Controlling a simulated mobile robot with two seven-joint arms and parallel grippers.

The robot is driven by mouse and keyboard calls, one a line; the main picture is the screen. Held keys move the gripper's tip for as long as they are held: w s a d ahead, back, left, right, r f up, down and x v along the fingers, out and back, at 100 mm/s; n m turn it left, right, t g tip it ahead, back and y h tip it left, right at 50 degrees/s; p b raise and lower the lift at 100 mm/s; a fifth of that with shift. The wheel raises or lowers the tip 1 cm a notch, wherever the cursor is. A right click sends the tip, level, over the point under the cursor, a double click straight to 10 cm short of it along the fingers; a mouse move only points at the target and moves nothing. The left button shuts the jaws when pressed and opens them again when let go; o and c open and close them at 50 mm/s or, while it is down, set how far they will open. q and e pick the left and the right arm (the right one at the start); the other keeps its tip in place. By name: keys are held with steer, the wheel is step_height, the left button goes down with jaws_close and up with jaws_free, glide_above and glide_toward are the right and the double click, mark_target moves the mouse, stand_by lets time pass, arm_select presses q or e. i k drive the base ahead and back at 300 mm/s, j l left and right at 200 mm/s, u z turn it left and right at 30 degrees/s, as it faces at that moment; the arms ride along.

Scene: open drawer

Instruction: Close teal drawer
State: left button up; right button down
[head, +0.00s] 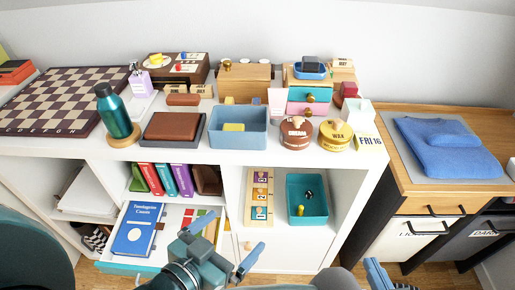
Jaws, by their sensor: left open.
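A pulled-out drawer with a white interior (176,243) stands at the lower left of the shelf unit. A teal strip (125,268) shows along its front edge. A blue book (138,229) and flat coloured items lie in it. My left gripper (236,229) is open and empty, by the drawer's right side in the picture; I cannot tell whether it touches. My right gripper (386,277) is cut off at the bottom edge, right of centre, and its opening is unclear. A small chest on the top also has a teal drawer front (310,94) with a gold knob.
Cubbies beside the drawer hold upright books (160,179), a teal bin (307,199) and a wooden puzzle board (260,195). The white top (185,155) is crowded. A wooden cabinet (420,206) stands at right. Bare floor shows in front.

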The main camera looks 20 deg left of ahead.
mark_target(173, 216)
steer(key=k, duration=0.95)
